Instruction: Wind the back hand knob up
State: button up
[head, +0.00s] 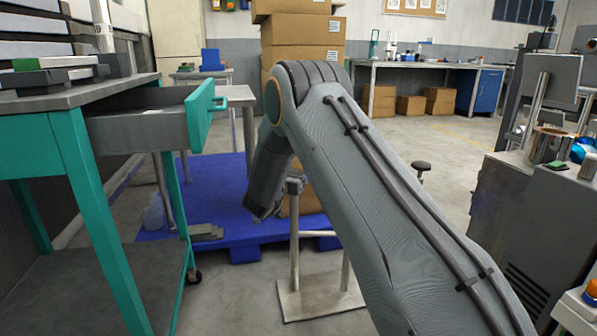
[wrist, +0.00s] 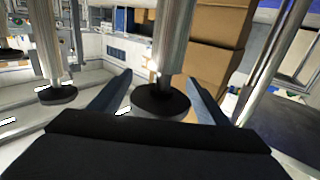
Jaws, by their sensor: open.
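In the wrist view, my gripper (wrist: 159,78) is open, with a round black hand knob (wrist: 160,100) on a silvery post between its two fingers. I see a gap on each side, and no clear contact. A second black knob (wrist: 58,94) on a similar post stands apart, left of the fingers. In the head view, one small black knob (head: 421,165) shows just right of my arm; the other knob is hidden. My gripper's fingers cannot be made out there. I cannot tell from the frames which knob is the back one.
A metal stand (head: 320,296) with a flat base is partly behind my arm. A green-legged bench (head: 90,192) with an open drawer (head: 150,126) is at left. A blue pallet (head: 225,200) and stacked cartons (head: 303,40) are behind. A grey cabinet (head: 515,215) is at right.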

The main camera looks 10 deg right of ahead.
jog(key=c, duration=1)
jog(key=shift+c, duration=0.2)
jog(key=shift+n+t+y+p, duration=0.3)
jog(key=shift+p, duration=0.05)
jog(key=shift+s+a+f+n+g+y+p, duration=0.15)
jog(key=shift+a+n+g+y+p, duration=0.7)
jog(key=shift+n+y, duration=2.75)
jog(key=shift+s+a+n+g+y+p, duration=0.2)
jog(key=shift+a+n+g+y+p, duration=0.6)
jog(key=shift+n+y, duration=2.8)
jog(key=shift+s+a+f+n+g+y+p, duration=0.15)
jog(key=shift+a+n+g+y, duration=0.9)
jog(key=shift+y, duration=4.35)
jog(key=shift+a+n+t, duration=0.2)
jog(key=shift+n+t, duration=0.3)
jog(key=shift+n, duration=0.25)
